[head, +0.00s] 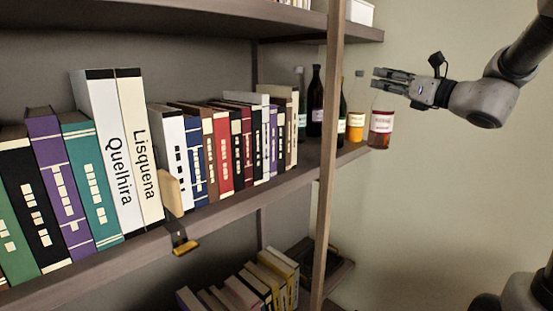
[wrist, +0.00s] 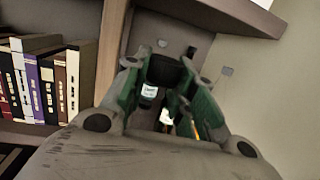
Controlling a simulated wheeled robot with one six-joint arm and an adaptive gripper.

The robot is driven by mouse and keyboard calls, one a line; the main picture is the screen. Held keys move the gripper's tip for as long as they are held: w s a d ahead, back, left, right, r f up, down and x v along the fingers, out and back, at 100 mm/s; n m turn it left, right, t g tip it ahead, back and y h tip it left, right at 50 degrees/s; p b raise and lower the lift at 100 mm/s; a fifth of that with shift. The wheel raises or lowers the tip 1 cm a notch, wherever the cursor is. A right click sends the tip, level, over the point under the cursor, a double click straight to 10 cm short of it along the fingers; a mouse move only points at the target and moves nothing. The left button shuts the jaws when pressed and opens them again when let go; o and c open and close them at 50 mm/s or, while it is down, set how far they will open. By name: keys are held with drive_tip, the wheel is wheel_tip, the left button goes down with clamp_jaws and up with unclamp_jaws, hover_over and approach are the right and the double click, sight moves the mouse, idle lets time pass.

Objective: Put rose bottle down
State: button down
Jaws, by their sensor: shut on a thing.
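The rose bottle (head: 381,128), with reddish liquid and a pale label, is upright at the right end of the middle shelf (head: 240,185) in the head view. My gripper (head: 377,79) reaches in from the right and is shut on its upper part; the fingers hide the top. The bottle's base appears at or just past the shelf's end, and I cannot tell whether it touches the board. In the wrist view my gripper (wrist: 170,88) points at the shelf, and its fingers and body hide most of the held bottle.
An amber bottle (head: 356,122) stands just left of the rose bottle. Dark bottles (head: 315,105) stand farther left, behind the shelf's upright post (head: 329,140). A row of books (head: 215,145) fills the shelf left of the post. An upper shelf (head: 180,18) overhangs.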

drive_tip(key=w+f+m+t+h, duration=0.1)
drive_tip(key=w+f+m+h, duration=0.1)
drive_tip(key=f, duration=1.4)
drive_tip(key=w+f+m+t+h, duration=0.2)
drive_tip(key=f+h, duration=0.2)
drive_tip(key=f, duration=1.2)
drive_tip(key=shift+d+f, duration=0.25)
drive_tip(key=shift+d, duration=0.35)
